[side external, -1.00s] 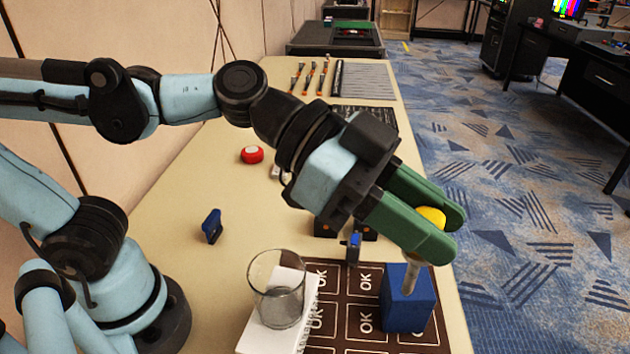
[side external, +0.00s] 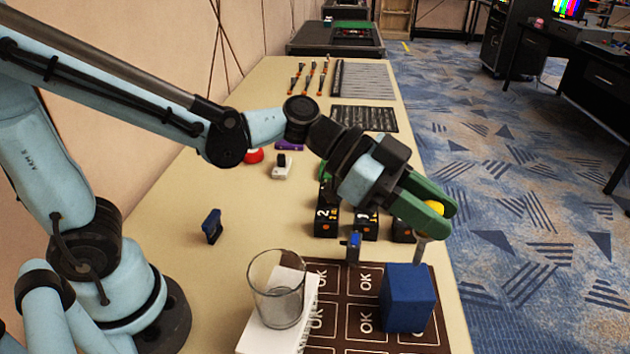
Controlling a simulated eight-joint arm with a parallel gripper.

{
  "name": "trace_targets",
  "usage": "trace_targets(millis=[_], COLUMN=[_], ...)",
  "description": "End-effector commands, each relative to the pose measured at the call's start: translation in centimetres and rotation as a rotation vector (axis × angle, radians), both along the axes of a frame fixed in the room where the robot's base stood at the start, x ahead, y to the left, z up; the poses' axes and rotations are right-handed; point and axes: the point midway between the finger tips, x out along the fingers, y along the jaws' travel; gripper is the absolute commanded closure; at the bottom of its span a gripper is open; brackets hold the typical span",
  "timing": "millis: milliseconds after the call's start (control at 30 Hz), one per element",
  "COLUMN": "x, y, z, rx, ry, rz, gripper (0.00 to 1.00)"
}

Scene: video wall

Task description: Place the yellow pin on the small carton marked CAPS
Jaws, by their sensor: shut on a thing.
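My gripper (side external: 430,212), with green fingers, is shut on the yellow pin (side external: 434,207). The pin has a yellow head between the fingers and a thin pale shaft hanging down, slightly tilted. It is above and behind the blue block (side external: 408,300), near the table's right edge. The shaft's lower end meets the block's top edge in the picture; I cannot tell whether they touch. No carton with a readable CAPS mark shows; I cannot tell which thing it is.
The blue block stands on a brown mat (side external: 343,318) marked OK. A clear glass (side external: 277,295) stands on a white slab (side external: 250,338). Dark numbered boxes (side external: 326,217) stand behind the mat. Small blue pieces (side external: 212,226) stand nearby.

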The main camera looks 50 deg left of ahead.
Motion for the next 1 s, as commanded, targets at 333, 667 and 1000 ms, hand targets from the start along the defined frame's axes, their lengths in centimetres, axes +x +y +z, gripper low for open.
trace_targets(millis=[333,667,1000], x=[0.0,0.0,0.0], y=[0.0,0.0,0.0], z=[-3.1,-3.2,-3.5], rx=[0.0,0.0,0.0], ry=[0.001,0.0,0.0], rz=[0.001,0.001,0.001], gripper=[0.99,0.99,0.42])
